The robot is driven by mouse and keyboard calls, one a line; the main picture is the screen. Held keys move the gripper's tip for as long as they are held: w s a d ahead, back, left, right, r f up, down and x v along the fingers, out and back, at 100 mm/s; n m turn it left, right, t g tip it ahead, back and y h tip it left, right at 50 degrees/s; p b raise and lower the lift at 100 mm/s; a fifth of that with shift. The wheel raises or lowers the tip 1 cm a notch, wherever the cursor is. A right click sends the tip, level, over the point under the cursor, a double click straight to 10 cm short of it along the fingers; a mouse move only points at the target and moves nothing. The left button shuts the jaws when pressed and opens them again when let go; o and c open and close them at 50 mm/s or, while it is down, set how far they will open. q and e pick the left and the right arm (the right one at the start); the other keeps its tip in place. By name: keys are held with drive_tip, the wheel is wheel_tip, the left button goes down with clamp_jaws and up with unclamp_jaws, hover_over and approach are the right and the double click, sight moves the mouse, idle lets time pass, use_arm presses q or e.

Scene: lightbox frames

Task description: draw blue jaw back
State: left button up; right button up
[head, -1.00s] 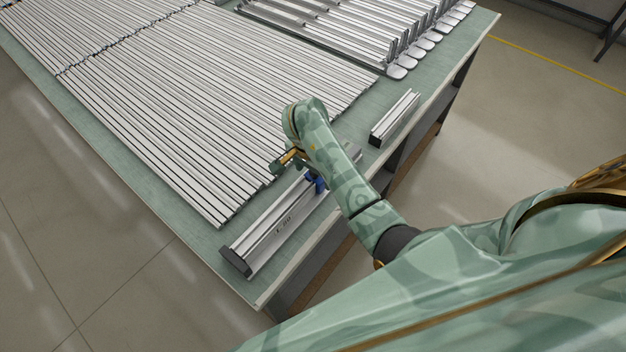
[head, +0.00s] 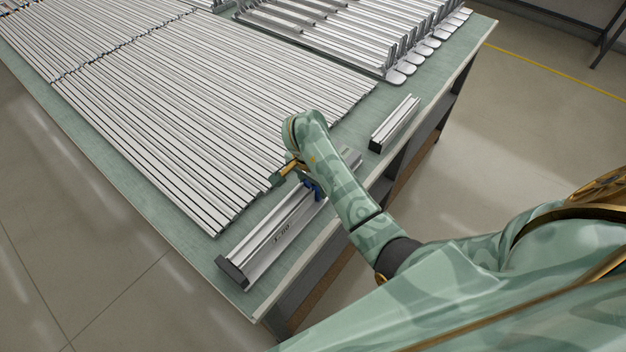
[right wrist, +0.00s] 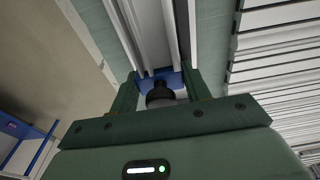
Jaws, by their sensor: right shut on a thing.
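A silver rail (head: 268,240) with a dark end cap lies along the table's near edge. The blue jaw (head: 313,190) sits on this rail, partly hidden by my right arm. My right gripper (head: 287,175) is down at the rail. In the right wrist view, its two green fingers stand on either side of the blue jaw (right wrist: 173,80) and a round black part (right wrist: 160,95) in front of it. The gripper is shut on the jaw; the exact contact is hard to see. My left gripper is not in view.
Long rows of silver profiles (head: 175,110) cover the table to the left of the rail. A short silver profile (head: 395,123) lies beyond my right arm near the table edge. Bracket-like metal parts (head: 400,50) fill the far end. A narrow green strip (head: 250,212) is bare.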

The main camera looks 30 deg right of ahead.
drive_tip(key=shift+w+d, duration=0.1)
drive_tip(key=shift+d, duration=0.1)
drive_tip(key=shift+w+d, duration=0.3)
drive_tip(key=shift+d, duration=0.45)
drive_tip(key=shift+w+d, duration=0.3)
drive_tip(key=shift+d, duration=0.45)
drive_tip(key=shift+w+d, duration=0.3)
drive_tip(key=shift+d, duration=0.55)
drive_tip(key=shift+w+d+r, duration=0.15)
drive_tip(key=shift+d+r, duration=0.05)
drive_tip(key=shift+d, duration=0.05)
idle(1.0)
drive_tip(key=o, duration=1.2)
drive_tip(key=shift+d+f, duration=0.1)
drive_tip(key=shift+f, duration=0.05)
drive_tip(key=shift+c, duration=0.2)
